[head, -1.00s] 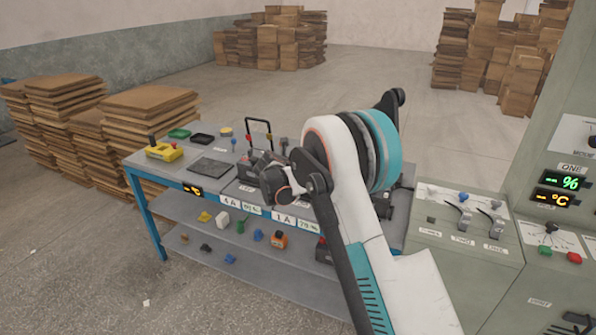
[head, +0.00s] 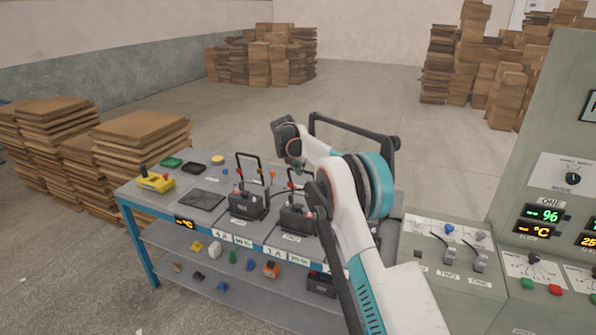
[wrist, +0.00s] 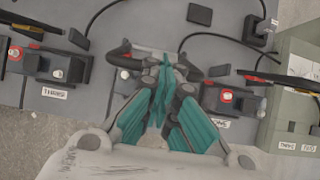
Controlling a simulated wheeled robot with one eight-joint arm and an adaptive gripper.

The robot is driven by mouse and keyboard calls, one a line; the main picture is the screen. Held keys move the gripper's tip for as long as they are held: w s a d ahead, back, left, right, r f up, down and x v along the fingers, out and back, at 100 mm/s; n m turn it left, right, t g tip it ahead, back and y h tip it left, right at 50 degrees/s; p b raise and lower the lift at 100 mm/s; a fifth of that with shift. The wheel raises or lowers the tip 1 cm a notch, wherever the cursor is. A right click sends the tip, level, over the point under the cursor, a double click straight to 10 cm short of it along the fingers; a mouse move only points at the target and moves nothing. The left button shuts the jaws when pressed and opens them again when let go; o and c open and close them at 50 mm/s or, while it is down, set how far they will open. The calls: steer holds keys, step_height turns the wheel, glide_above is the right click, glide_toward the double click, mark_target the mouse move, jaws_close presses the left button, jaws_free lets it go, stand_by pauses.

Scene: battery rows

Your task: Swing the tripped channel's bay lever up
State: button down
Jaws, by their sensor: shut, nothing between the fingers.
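The bay levers stand on the low sloping panel (head: 425,236) of the grey-green cabinet at the right in the head view. I cannot tell which channel is tripped. My gripper (wrist: 165,62) shows in the wrist view, with teal fingers shut and empty above the bench, apart from the levers. In the head view my arm hides it.
Battery units with tall black handles, one at left (head: 248,206) and one in the middle (head: 297,218), stand on the bench (head: 160,201). My arm hides the bench's right part. The cabinet's ONE display (head: 541,215) shows dashes. A MODE knob (head: 573,179) is above it.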

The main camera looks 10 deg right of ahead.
steer(key=shift+w+d+r, duration=0.25)
steer(key=shift+w+d, duration=0.1)
steer(key=shift+w, duration=0.15)
steer(key=shift+a, duration=0.1)
